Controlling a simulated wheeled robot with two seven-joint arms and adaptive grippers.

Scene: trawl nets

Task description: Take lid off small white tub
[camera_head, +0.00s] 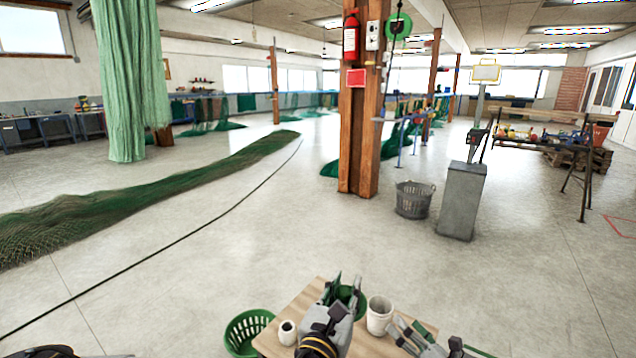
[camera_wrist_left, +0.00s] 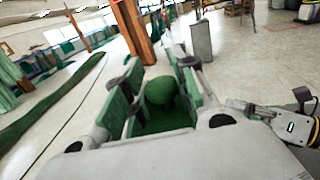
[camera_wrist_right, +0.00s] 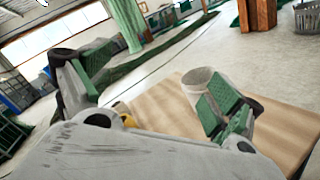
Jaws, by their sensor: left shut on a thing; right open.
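My left gripper (camera_head: 344,291) is shut on a dark green rounded thing (camera_wrist_left: 160,90), held between its pads above the wooden table. I cannot tell what that thing is. A white tub (camera_head: 380,316) stands on the table just right of my left gripper; it also shows in the right wrist view (camera_wrist_right: 201,84), and its top looks open. A smaller white round container (camera_head: 287,333) with a dark centre stands at the table's left side. My right gripper (camera_head: 414,332) is open and empty, low at the table's right side. I cannot make out a separate lid.
The wooden table (camera_head: 276,342) fills the bottom middle. A green basket (camera_head: 246,333) stands at its left. Farther off are a grey basket (camera_head: 414,200), a grey pedestal (camera_head: 462,201) and a wooden post (camera_head: 359,130). The floor between is clear.

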